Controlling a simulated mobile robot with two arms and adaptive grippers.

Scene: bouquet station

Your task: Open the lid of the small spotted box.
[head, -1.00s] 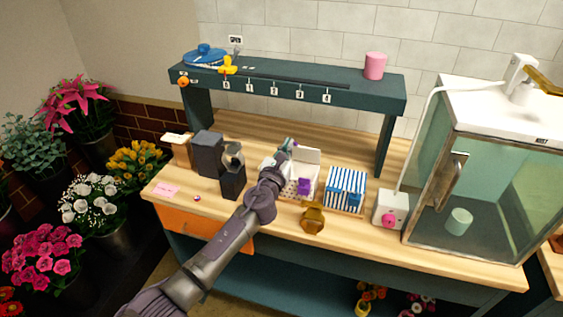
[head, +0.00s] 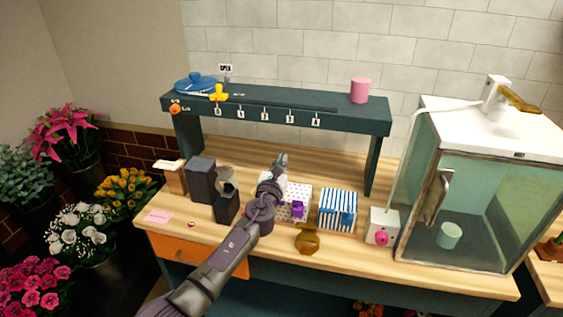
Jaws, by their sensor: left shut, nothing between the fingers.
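The small spotted box (head: 303,189) is white with purple dots and has a purple clasp (head: 298,209) on its front. It stands on the wooden bench just right of my left gripper. Its dotted lid looks down on the box; its left part is hidden by my arm. My left gripper (head: 281,158) is shut and empty, above and behind the box's left side. Whether it touches the lid, I cannot tell. My right gripper is not in view.
A blue-striped box (head: 337,208) stands close on the right, an amber object (head: 307,240) in front. Dark grey blocks (head: 201,180) stand left. A dark green shelf (head: 290,105) spans behind. A glass cabinet (head: 480,210) and white box with pink knob (head: 382,228) are right.

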